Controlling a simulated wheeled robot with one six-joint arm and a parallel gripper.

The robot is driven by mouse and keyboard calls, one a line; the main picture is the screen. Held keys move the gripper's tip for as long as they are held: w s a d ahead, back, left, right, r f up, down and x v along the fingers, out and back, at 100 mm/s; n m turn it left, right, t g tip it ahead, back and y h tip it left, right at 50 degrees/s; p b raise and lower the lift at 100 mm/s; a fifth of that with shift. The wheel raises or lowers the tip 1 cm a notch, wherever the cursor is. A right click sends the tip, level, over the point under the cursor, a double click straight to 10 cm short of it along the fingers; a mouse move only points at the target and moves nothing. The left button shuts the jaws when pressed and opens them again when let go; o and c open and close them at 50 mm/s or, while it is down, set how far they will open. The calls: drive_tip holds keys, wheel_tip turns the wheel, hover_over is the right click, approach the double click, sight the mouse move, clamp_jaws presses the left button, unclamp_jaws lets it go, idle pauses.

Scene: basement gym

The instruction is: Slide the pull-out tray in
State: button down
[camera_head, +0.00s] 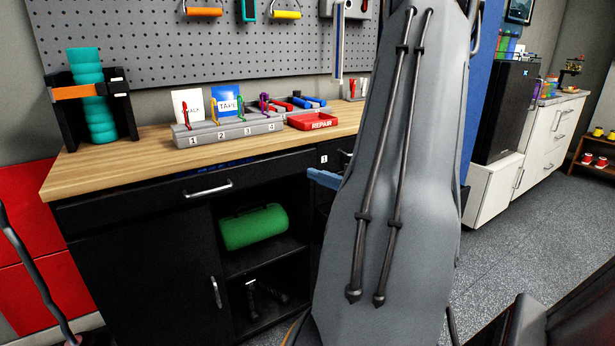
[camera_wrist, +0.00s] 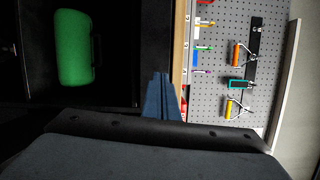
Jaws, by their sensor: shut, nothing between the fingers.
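I cannot tell for sure which part is the pull-out tray. A black drawer front (camera_head: 150,200) with a silver handle (camera_head: 208,190) sits under the wooden worktop, and a bit of blue shows in the dark gap above it. Another black front with a label "1" (camera_head: 323,158) is to its right, mostly hidden behind my arm. My gripper (camera_head: 318,176) has blue fingers and is shut and empty, in front of the cabinet near the drawer's right end. The fingers also show in the wrist view (camera_wrist: 160,90), beside the worktop edge; contact cannot be told.
The worktop (camera_head: 100,165) carries a numbered rack (camera_head: 228,132), a red REPAIR tray (camera_head: 313,121) and a teal roller (camera_head: 92,95). Below, an open shelf holds a green cylinder (camera_head: 253,227). A black cabinet door (camera_head: 140,280) is at lower left.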

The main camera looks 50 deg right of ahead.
sight(307, 161)
drive_tip(key=s+d+f+m+h, duration=0.1)
drive_tip(key=s+d+m+h, duration=0.1)
drive_tip(key=s+d+h, duration=0.3)
drive_tip(key=shift+g, duration=0.3)
drive_tip(key=x, duration=0.8)
drive_tip(key=a+x, duration=0.1)
drive_tip(key=x, duration=0.3)
drive_tip(key=shift+w+f, duration=0.25)
drive_tip(key=shift+w, duration=0.25)
drive_tip(key=shift+w, duration=0.1)
drive_tip(key=b+x, duration=0.3)
drive_tip(key=shift+w+d+f, duration=0.15)
drive_tip(key=shift+w+d, duration=0.05)
drive_tip(key=shift+w, duration=0.45)
drive_tip(key=shift+d+r, duration=0.15)
drive_tip(key=shift+r, duration=0.25)
